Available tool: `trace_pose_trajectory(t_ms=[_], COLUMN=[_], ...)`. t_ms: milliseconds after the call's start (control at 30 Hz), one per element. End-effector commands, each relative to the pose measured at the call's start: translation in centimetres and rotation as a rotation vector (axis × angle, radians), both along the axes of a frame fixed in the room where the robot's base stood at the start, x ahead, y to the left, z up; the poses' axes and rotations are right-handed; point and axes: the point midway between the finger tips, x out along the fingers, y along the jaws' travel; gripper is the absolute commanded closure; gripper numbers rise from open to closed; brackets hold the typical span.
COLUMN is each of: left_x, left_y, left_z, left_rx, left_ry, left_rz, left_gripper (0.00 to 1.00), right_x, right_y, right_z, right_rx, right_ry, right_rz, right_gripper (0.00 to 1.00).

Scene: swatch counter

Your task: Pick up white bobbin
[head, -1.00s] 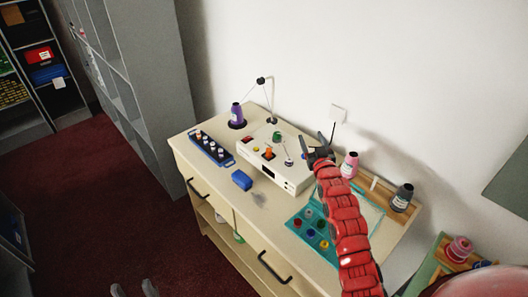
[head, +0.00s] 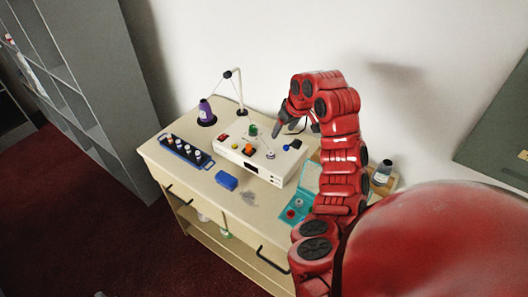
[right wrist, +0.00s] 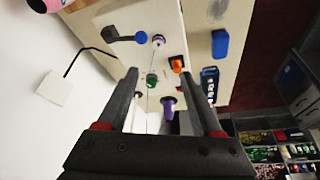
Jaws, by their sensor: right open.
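A small pale bobbin (head: 270,154) with some purple on it sits on top of the white winder box (head: 292,170); it also shows in the right wrist view (right wrist: 158,40). A thin thread line runs from it. I take it for the white bobbin, though its colour is hard to tell. My right gripper (head: 288,122) is open above the back of the box, apart from the bobbin. In the right wrist view its spread fingers (right wrist: 158,74) have nothing held between them. Only a grey tip of my left gripper (head: 100,295) shows at the bottom edge.
A purple cone (head: 205,112) and thin thread arm (head: 238,92) stand behind. A dark-blue rack (head: 186,151) and blue block (head: 227,181) lie left and front.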

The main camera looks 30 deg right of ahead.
Motion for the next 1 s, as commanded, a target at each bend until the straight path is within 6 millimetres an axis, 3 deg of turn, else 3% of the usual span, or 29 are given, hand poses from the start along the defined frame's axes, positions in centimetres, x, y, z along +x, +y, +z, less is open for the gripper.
trace_pose_trajectory(t_ms=[333, 700, 1000], left_x=[0.0, 0.0, 0.0], left_y=[0.0, 0.0, 0.0], left_z=[-1.7, -5.0, -4.1], left_rx=[0.000, 0.000, 0.000], left_ry=[0.000, 0.000, 0.000], left_rz=[0.000, 0.000, 0.000], left_gripper=[0.50, 0.50, 0.50], right_x=[1.8, 3.7, 4.7], right_y=[0.1, 0.0, 0.0], right_z=[-4.5, -9.2, -11.2], right_rx=[0.004, 0.000, 0.000], right_ry=[-0.004, -0.006, -0.001], right_rz=[-0.001, 0.000, -0.001], right_gripper=[0.33, 0.33, 0.33])
